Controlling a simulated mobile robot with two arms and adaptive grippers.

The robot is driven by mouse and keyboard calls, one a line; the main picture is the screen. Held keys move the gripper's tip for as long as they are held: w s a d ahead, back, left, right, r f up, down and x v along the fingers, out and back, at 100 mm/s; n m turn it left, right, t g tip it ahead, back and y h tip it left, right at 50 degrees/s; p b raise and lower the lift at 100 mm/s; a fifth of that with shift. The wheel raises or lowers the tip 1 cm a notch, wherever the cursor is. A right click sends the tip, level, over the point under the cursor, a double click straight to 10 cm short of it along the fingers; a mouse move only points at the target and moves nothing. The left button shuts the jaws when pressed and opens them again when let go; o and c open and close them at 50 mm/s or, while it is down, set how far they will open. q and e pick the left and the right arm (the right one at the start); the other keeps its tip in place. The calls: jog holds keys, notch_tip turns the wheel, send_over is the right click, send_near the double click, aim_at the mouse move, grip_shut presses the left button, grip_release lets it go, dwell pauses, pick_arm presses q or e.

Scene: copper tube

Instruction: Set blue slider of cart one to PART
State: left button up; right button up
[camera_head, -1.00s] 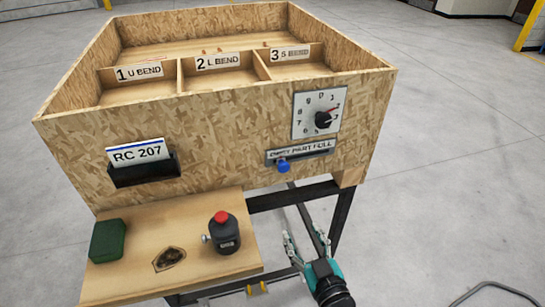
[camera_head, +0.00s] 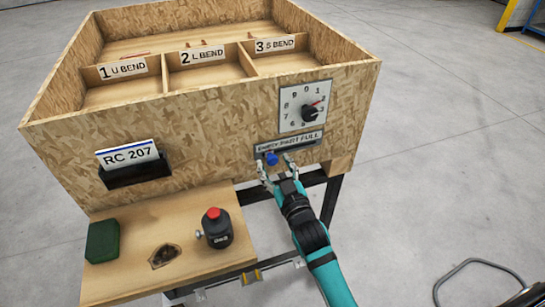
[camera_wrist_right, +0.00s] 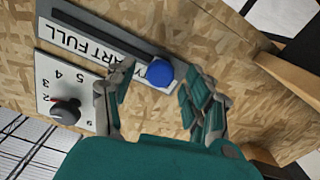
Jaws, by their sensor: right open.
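The blue slider (camera_head: 271,158) is a round knob on a grey label strip (camera_head: 309,141) on the front of the wooden cart. It sits at the left end, by the word EMPTY. In the right wrist view, the blue slider (camera_wrist_right: 160,74) partly covers that word. My right gripper (camera_head: 277,169) is open, with its fingertips just below and around the knob. In the right wrist view my right gripper (camera_wrist_right: 157,84) has one finger on each side of the knob. Contact cannot be told. My left gripper is not in view.
Above the strip is a white dial (camera_head: 303,105) with a red pointer. A card holder (camera_head: 135,174) reads RC 207. A wooden shelf (camera_head: 190,205) holds a black device with a red button (camera_head: 216,228) and a green block (camera_head: 102,241). Floor to the right is mostly clear.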

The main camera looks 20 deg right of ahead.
jog(key=shift+w, duration=1.25)
jog(key=shift+a, duration=0.1)
grip_shut()
